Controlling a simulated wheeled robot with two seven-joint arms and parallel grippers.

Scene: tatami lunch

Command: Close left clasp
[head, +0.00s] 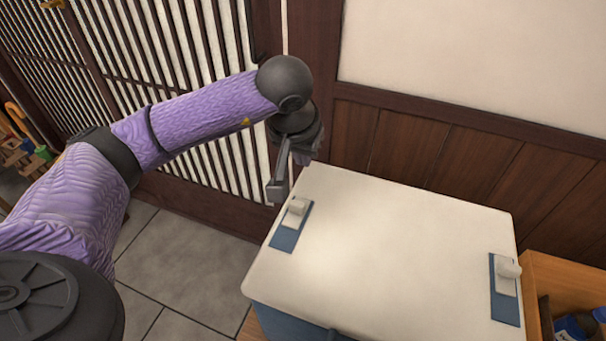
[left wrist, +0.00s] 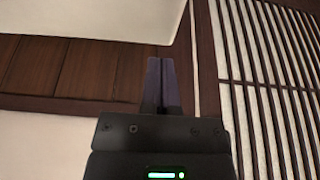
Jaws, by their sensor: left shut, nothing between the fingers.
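A cooler box with a white lid (head: 390,250) and a blue body stands in front of me. Its left clasp (head: 297,212) is a white tab on a blue plate near the lid's left edge, and the tab stands up from the plate. The right clasp (head: 508,270) is a similar white tab on a blue plate at the right edge. My left gripper (head: 278,188) is shut and empty, just behind and left of the left clasp. In the left wrist view its shut fingers (left wrist: 160,80) show, with no clasp visible. My right gripper is not in view.
A wooden crate (head: 560,280) with blue items stands at the right of the cooler. A slatted screen (head: 200,50) and a wood-panelled wall (head: 430,150) stand close behind. Grey floor tiles (head: 190,260) are clear at the left.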

